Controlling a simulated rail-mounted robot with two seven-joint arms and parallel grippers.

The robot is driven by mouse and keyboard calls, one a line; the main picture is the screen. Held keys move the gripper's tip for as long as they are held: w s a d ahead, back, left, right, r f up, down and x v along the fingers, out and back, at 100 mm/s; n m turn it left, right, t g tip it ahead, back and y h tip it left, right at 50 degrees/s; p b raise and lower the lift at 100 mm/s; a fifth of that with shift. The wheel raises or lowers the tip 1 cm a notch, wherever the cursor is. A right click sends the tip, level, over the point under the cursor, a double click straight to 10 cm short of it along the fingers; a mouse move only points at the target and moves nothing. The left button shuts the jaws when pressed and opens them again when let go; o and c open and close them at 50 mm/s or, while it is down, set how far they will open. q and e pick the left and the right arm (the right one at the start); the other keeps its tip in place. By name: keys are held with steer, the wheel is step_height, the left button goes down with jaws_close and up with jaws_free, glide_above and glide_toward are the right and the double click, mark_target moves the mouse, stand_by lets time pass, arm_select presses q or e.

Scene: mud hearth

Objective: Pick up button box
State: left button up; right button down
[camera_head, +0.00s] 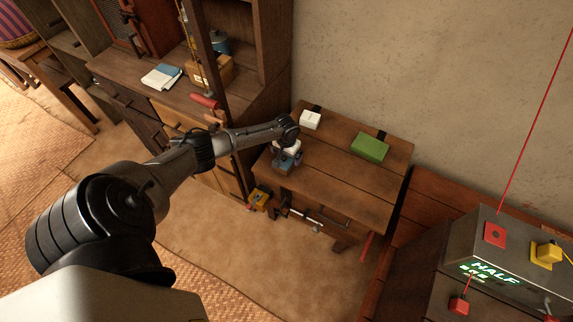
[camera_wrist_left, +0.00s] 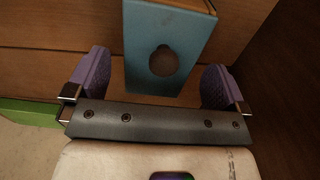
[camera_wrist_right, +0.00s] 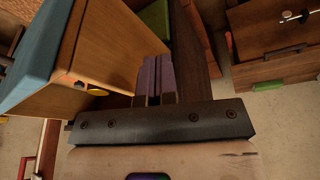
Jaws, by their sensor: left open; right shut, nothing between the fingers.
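A small blue box (camera_wrist_left: 140,35) with a dark round mark on its face lies on the wooden table; I take it as the button box. It shows in part under my left gripper in the head view (camera_head: 281,168). My left gripper (camera_head: 288,156) points down over it. In the left wrist view its two purple fingers (camera_wrist_left: 157,72) stand open on either side of the box, with a visible gap on each side. My right gripper (camera_wrist_right: 158,78) is shut and empty in the right wrist view. It is not in the head view.
A white box (camera_head: 310,120) and a green box (camera_head: 370,147) sit at the table's back. A grey console (camera_head: 480,240) with red and yellow parts stands at the right. A wooden cabinet is left of the table. In the right wrist view, a blue-topped wooden body (camera_wrist_right: 95,55) is close by.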

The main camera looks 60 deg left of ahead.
arm_select(q)
step_height(320, 180, down, 3)
steer(key=shift+r+b, duration=0.15)
steer(key=shift+b, duration=0.8)
steer(key=shift+r, duration=0.1)
arm_select(e)
step_height(320, 180, down, 3)
arm_select(q)
steer(key=c, duration=1)
steer(key=shift+c, duration=0.3)
steer(key=shift+r, duration=0.15)
arm_select(e)
steer(key=shift+r, duration=0.1)
